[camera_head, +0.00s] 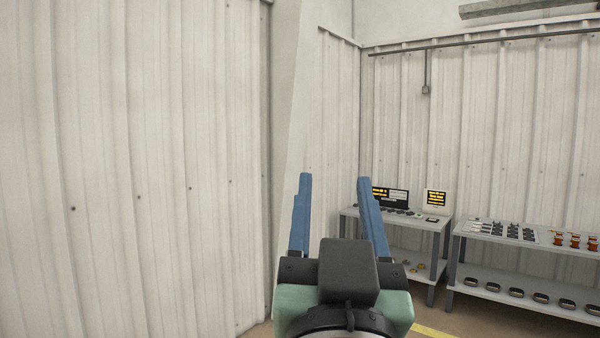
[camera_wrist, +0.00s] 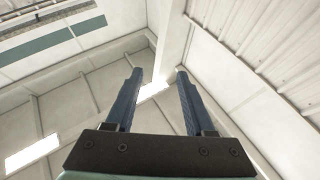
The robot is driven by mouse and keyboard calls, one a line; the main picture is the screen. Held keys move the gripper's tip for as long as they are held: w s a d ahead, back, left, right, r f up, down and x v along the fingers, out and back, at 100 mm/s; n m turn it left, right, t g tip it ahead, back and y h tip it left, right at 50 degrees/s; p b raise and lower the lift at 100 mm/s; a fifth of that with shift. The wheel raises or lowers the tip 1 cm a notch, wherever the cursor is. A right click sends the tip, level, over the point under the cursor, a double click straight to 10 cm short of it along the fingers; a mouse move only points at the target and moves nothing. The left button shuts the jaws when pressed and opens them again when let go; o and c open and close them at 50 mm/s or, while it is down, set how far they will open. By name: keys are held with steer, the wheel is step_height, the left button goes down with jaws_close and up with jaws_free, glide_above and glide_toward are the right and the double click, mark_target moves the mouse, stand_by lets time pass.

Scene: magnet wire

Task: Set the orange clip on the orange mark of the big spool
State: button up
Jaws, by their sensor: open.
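My gripper (camera_head: 334,180) is raised in front of the corner of the room, its two blue fingers apart with nothing between them. In the wrist view my gripper (camera_wrist: 158,74) also shows open and empty, against the upper walls and ceiling. Several small orange-brown spools (camera_head: 575,241) stand on the right bench, far off at the picture's right edge. I cannot make out the orange clip, the orange mark or a big spool with certainty at this distance.
The right bench (camera_head: 490,238) holds rows of small dark and pale parts, with several dark rings on its lower shelf. The left bench (camera_head: 438,224) carries a dark screen (camera_head: 392,199) and a sign (camera_head: 436,198). A corrugated wall (camera_head: 140,170) fills the left.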

steer(key=s+a+r+n+t+y, duration=0.1)
steer(key=s+a+r+t, duration=0.2)
steer(key=s+r, duration=0.4)
steer(key=shift+s+n+t+y, duration=0.3)
steer(key=shift+s+t, duration=0.1)
steer(key=shift+s, duration=0.25)
steer(key=shift+a, duration=0.1)
steer(key=shift+r+p, duration=0.85)
steer(key=shift+p, duration=0.1)
